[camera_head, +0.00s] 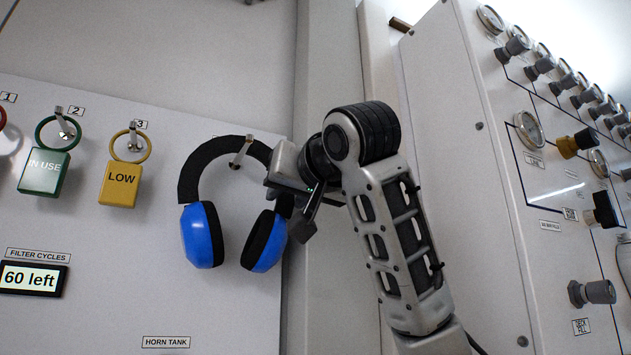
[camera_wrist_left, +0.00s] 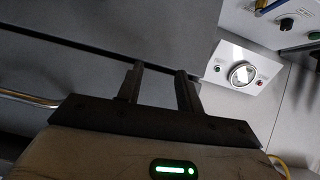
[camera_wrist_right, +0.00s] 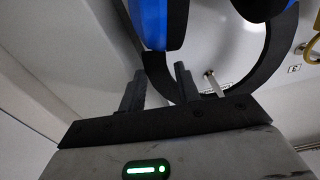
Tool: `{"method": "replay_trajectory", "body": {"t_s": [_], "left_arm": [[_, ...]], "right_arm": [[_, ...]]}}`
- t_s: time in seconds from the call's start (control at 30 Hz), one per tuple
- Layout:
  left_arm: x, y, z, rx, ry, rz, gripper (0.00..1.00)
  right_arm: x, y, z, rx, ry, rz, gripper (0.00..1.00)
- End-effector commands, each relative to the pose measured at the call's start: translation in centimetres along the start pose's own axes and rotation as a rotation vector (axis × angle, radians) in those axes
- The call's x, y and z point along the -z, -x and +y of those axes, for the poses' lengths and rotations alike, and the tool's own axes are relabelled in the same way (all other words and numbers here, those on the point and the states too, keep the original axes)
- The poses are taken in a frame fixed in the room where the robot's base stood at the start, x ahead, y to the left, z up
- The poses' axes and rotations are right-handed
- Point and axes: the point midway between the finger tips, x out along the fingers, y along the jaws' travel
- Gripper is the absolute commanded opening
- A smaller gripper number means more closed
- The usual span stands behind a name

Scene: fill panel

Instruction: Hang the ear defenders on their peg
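The ear defenders (camera_head: 188,180), with blue cups and a black headband, hang upright against the pale panel. The top of their band is at a metal peg (camera_head: 238,157), which crosses the band's inner edge and seems to bear it. My right gripper (camera_head: 296,212) is beside the right side of the band, above the right cup. In the right wrist view its fingers (camera_wrist_right: 159,85) stand apart, with the headband (camera_wrist_right: 280,45) beyond them and the peg (camera_wrist_right: 213,83) near the band. Contact cannot be told. My left gripper (camera_wrist_left: 160,85) is open and empty.
A green tag (camera_head: 45,172) and a yellow tag (camera_head: 119,184) hang on pegs to the left. A display (camera_head: 31,279) reads "60 left". A cabinet with gauges and knobs (camera_head: 590,292) stands at the right. The left wrist view shows a white plate with a round dial (camera_wrist_left: 242,74).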

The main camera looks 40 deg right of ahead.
Motion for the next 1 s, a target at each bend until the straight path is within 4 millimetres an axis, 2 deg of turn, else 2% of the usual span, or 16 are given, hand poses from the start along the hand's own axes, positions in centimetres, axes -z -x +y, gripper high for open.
{"method": "replay_trajectory", "body": {"t_s": [0.03,0.2,0.3,0.4,0.63,1.0], "left_arm": [[-0.2,-0.3,0.0,-0.003,0.007,0.008,0.36],[-0.5,-0.5,0.2,-0.009,0.021,0.019,0.36],[-0.5,-0.6,0.2,-0.013,0.029,0.025,0.36],[-1.1,-1.0,0.3,-0.018,0.040,0.029,0.36],[-0.9,-0.9,0.4,-0.025,0.056,0.039,0.36],[-1.0,-0.8,0.4,-0.025,0.059,0.039,0.36]], "right_arm": [[-0.2,1.5,-0.1,0.004,0.000,0.007,0.33],[-0.2,5.7,0.0,0.004,0.000,0.006,0.33],[-0.2,7.9,-0.1,0.003,0.000,0.005,0.33],[-0.2,9.2,0.1,-0.001,0.002,0.006,0.33],[-0.1,10.4,0.1,-0.002,0.000,0.002,0.33],[0.1,10.5,0.0,0.000,-0.001,0.001,0.33]]}}
